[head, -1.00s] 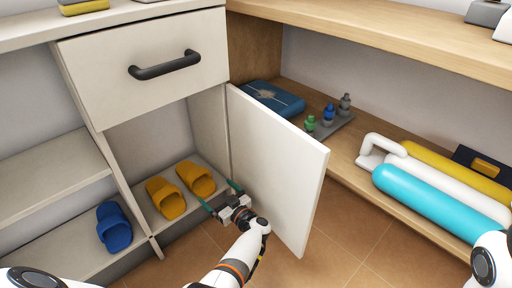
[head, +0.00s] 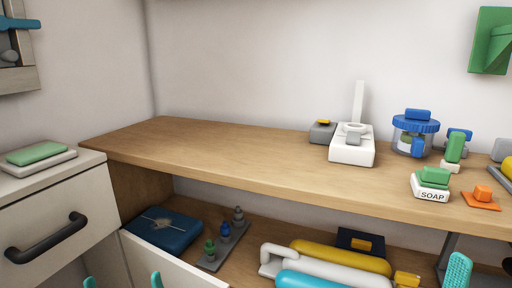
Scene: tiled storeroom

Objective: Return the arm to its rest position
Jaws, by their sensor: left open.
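My left gripper (head: 123,282) shows only by its two teal fingertips at the bottom edge of the head view. They stand apart, open with nothing between them. The tips are in front of the open white cabinet door (head: 185,272), whose top edge shows; I cannot tell whether they touch it. The rest of my left arm is below the picture.
A drawer with a black handle (head: 46,238) is at left. The wooden counter (head: 230,160) holds a soap block (head: 431,186) and a blue-lidded jar (head: 414,132); its left part is clear. Below lie a blue book (head: 163,231) and cylinders (head: 340,257).

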